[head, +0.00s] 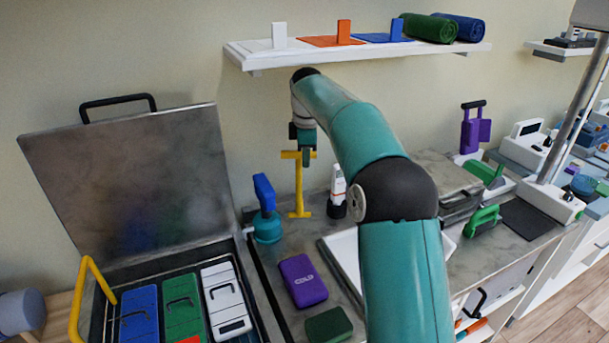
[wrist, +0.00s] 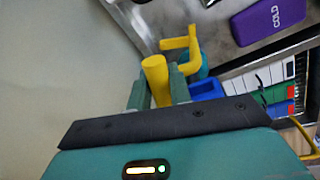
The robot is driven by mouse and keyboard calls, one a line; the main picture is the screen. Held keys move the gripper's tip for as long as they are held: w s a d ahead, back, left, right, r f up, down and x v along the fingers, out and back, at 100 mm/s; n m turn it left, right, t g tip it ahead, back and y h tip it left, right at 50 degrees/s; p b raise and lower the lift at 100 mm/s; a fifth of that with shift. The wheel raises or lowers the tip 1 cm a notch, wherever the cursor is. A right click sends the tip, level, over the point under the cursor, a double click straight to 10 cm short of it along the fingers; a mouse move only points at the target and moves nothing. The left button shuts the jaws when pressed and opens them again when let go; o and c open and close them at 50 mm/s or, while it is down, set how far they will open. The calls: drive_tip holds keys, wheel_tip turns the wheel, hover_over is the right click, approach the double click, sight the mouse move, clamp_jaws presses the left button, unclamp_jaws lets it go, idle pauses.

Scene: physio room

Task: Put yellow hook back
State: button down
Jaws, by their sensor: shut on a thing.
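The yellow hook (head: 299,190) is a slim upright bar with a short crosspiece at its top and a short foot at its bottom. In the wrist view a thick yellow end (wrist: 156,75) sits between my two green fingers (wrist: 158,92), and the hook's bent far end (wrist: 183,44) shows beyond. I cannot tell whether its foot touches the counter.
A purple COLD pack (head: 302,281) lies in front. An open-lidded case (head: 120,180) is at left. A wall shelf (head: 365,50) hangs above. My arm hides part of the counter.

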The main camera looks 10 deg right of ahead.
drive_tip(key=shift+w+a, duration=0.1)
drive_tip(key=shift+w, duration=0.25)
wheel_tip(320, 180, down, 7)
drive_tip(key=shift+w, duration=0.15)
drive_tip(key=shift+f, duration=0.15)
drive_tip(key=c, duration=1.3)
unclamp_jaws()
drive_tip(key=r, duration=0.2)
drive_tip(key=s+r, duration=0.1)
drive_tip(key=r, duration=0.4)
drive_tip(key=shift+s+a+r, duration=0.1)
drive_tip(key=shift+s+r, duration=0.1)
drive_tip(key=shift+r, duration=0.15)
